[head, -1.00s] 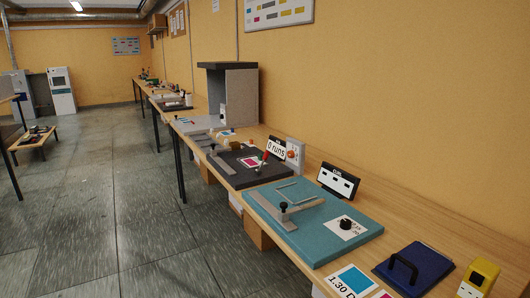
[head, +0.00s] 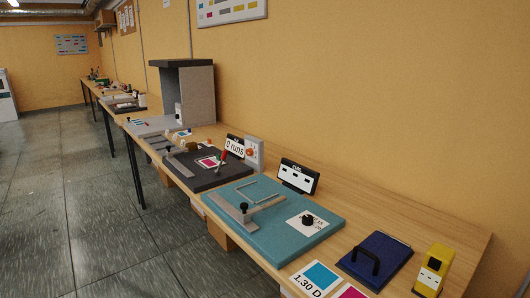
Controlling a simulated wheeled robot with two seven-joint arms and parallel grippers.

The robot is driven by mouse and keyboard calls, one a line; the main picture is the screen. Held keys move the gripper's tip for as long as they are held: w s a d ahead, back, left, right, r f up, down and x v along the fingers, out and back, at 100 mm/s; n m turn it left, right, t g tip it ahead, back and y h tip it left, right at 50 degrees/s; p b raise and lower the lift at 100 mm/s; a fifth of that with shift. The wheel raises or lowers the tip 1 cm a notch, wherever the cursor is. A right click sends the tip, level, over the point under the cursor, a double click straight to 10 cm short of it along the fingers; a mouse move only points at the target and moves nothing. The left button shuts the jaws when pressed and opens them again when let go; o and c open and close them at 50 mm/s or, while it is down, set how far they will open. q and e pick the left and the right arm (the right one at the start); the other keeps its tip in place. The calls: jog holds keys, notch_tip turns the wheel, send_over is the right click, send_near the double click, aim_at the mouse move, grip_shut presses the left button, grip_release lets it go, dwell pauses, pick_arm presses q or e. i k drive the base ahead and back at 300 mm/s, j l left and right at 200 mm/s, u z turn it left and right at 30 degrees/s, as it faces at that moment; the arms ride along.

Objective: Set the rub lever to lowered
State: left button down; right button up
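A small lever with a red tip (head: 223,154) stands on a dark grey board (head: 205,179) on the long bench. It leans a little; I cannot read any label naming it as the rub lever. Beside it stand a sign reading "0 runs" (head: 235,147) and a grey box with an orange knob (head: 251,152). Neither of my grippers is in view.
A teal board (head: 270,230) with a metal arm, a black knob (head: 308,218) and a black display (head: 298,176) lies nearer. A blue pad with a black handle (head: 377,255) and a yellow device (head: 433,268) follow at right. The floor (head: 105,225) left of the bench is clear.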

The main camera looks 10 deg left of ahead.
aim_at(217, 172)
jog(key=i+j+z, duration=0.25)
jog(key=j+z, duration=0.2)
jog(key=j, duration=0.2)
jog(key=i+j+z, duration=0.25)
jog(key=j, duration=0.15)
jog(key=j+z, duration=0.25)
jog(key=i+j+z, duration=0.1)
jog(key=j, duration=1.1)
jog(key=i+j, duration=0.15)
jog(key=j, duration=1.05)
jog(key=i+j+z, duration=0.15)
jog(key=j, duration=1.05)
jog(key=k, duration=0.05)
